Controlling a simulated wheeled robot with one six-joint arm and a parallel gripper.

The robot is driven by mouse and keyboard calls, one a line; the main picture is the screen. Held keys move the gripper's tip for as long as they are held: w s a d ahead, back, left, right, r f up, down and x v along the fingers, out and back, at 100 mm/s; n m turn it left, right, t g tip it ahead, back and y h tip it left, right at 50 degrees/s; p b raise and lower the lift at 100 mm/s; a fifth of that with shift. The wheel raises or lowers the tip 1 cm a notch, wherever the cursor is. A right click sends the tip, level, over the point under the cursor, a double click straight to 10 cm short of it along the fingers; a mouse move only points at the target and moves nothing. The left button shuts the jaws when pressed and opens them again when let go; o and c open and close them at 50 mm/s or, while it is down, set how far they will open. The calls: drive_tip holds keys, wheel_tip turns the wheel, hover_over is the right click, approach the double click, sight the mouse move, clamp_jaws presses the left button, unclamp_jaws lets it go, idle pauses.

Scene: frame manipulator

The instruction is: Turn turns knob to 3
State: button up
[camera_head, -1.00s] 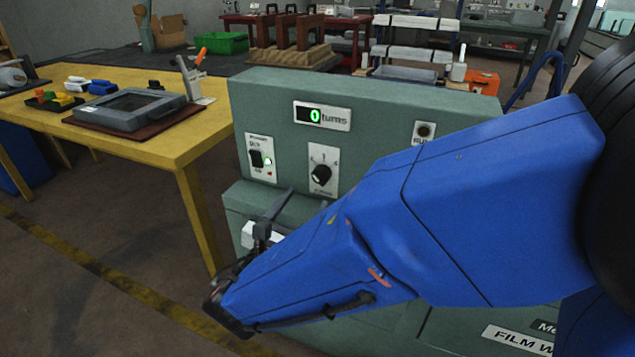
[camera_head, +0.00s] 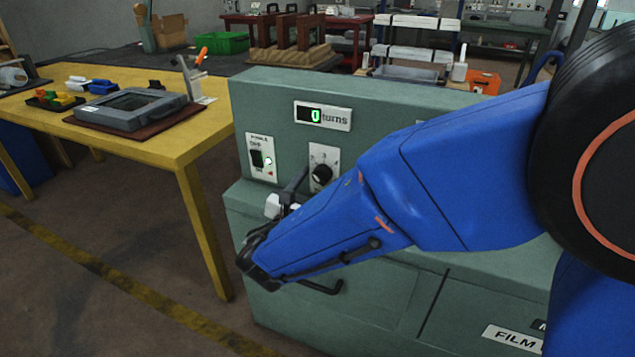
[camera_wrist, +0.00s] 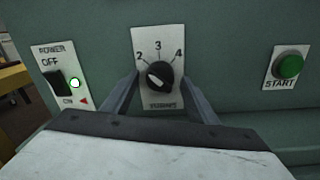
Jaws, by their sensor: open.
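The turns knob (camera_wrist: 160,75) is black and round on a white plate marked 2, 3 and 4 in the wrist view. Its pale mark lies on the upper left side, toward the 2. In the head view the knob (camera_head: 321,174) shows just above my arm. My gripper (camera_wrist: 160,82) is open, with one grey finger low on each side of the knob; I cannot tell whether they touch it. In the head view my gripper (camera_head: 298,184) is in front of the panel, left of the knob.
The power switch (camera_wrist: 61,83) with a lit green lamp is left of the knob. The green START button (camera_wrist: 290,66) is right of it. The turns display (camera_head: 322,116) reads 0. A yellow table (camera_head: 150,150) stands left of the green machine (camera_head: 400,100).

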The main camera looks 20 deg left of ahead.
drive_tip(key=c, duration=1.1)
drive_tip(key=shift+o, duration=0.4)
drive_tip(key=shift+m, duration=0.3)
drive_tip(key=m, duration=0.3)
drive_tip(key=shift+a+m, duration=0.1)
drive_tip(key=shift+m, duration=2.5)
drive_tip(key=o, duration=1)
